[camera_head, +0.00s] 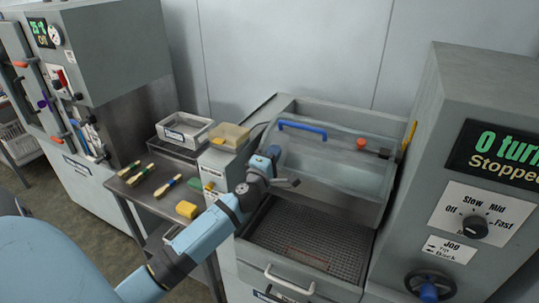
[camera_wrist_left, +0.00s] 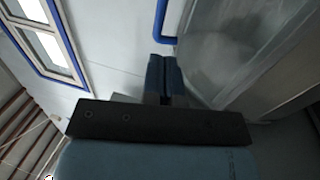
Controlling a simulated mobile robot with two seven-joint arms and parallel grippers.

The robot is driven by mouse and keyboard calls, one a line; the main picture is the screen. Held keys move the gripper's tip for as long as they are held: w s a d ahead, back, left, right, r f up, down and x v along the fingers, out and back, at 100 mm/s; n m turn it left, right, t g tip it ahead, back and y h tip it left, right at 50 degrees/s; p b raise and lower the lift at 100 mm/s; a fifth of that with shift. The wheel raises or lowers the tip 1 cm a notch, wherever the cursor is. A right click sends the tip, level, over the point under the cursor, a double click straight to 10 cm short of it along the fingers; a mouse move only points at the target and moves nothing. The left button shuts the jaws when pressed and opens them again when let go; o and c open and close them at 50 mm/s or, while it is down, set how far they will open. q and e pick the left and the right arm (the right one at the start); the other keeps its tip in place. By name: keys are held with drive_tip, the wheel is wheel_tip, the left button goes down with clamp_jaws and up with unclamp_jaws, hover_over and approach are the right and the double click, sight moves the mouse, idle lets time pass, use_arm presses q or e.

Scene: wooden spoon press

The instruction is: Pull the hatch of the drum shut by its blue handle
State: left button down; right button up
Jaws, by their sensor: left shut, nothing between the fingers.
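The drum's hatch (camera_head: 335,165) is a see-through panel in a grey frame, standing raised and tilted over the drum opening. Its blue handle (camera_head: 303,130) is a bar along the upper edge. My left gripper (camera_head: 272,151) is shut and empty, beside the hatch's left edge and just below the left end of the handle. In the left wrist view the shut blue fingers (camera_wrist_left: 164,76) point toward the blue handle (camera_wrist_left: 162,20), with a small gap between them. My right gripper is not in view.
A perforated tray (camera_head: 310,242) with a front handle lies below the hatch. A control box (camera_head: 480,150) reading "Stopped" stands close on the right.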

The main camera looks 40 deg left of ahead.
sight(290, 125)
use_arm(q)
drive_tip(key=x, duration=0.9)
drive_tip(key=shift+w, duration=0.2)
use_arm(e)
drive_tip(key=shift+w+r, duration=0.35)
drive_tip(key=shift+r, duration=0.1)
use_arm(q)
drive_tip(key=shift+w+a+r+p, duration=0.3)
drive_tip(key=shift+w+r+p, duration=0.4)
drive_tip(key=shift+p, duration=0.25)
drive_tip(key=shift+w+f, duration=0.2)
drive_tip(key=shift+f, duration=0.05)
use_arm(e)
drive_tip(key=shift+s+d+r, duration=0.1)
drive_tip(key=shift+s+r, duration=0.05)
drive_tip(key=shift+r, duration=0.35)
